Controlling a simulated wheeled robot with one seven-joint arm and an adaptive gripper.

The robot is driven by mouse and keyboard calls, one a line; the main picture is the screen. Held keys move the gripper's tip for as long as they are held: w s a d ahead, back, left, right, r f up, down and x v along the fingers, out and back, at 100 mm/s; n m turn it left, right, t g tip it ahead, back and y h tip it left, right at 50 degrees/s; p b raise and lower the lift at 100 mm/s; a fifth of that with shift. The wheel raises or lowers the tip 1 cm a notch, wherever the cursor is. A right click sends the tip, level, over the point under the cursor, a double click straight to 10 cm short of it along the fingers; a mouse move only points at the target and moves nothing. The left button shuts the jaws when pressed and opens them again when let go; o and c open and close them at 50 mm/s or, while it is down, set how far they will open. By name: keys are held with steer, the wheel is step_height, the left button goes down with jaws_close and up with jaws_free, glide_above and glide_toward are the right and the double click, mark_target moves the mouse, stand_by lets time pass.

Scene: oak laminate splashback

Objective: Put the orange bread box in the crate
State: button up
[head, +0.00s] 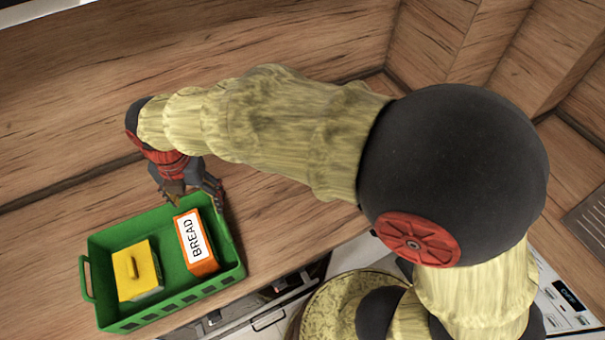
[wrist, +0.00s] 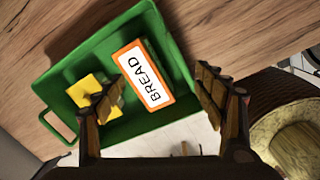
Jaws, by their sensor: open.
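The orange bread box (head: 204,266), with a white label reading BREAD, lies inside the green crate (head: 108,322), in its right part. It also shows in the wrist view (wrist: 164,102), inside the crate (wrist: 62,80). My gripper (head: 202,198) is above the far rim of the crate, just beyond the bread box. In the wrist view my gripper (wrist: 155,90) has its two fingers spread wide with nothing held between them. The bread box shows in the gap beyond the fingers and appears apart from them.
A yellow block with a raised handle (head: 147,283) sits in the left part of the crate, beside the bread box. The crate stands on a wooden worktop (head: 285,225) near its front edge. A wooden splashback (head: 60,130) rises behind. The worktop right of the crate is clear.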

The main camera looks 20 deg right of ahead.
steer(key=s+d+r+m+t, duration=0.1)
steer(key=s+d+r+m, duration=0.1)
steer(key=d+r+m, duration=0.5)
steer(key=s+d+r+m+t, duration=0.1)
steer(key=d+r+m+t, duration=0.15)
steer(key=d+m, duration=0.7)
steer(key=s+d+r+m+t, duration=0.1)
steer(key=s+d+r+m, duration=0.1)
steer(key=s+d+m, duration=0.7)
steer(key=d+m, duration=0.2)
steer(key=m, duration=0.4)
steer(key=shift+s+d, duration=0.25)
steer(key=shift+t, duration=0.25)
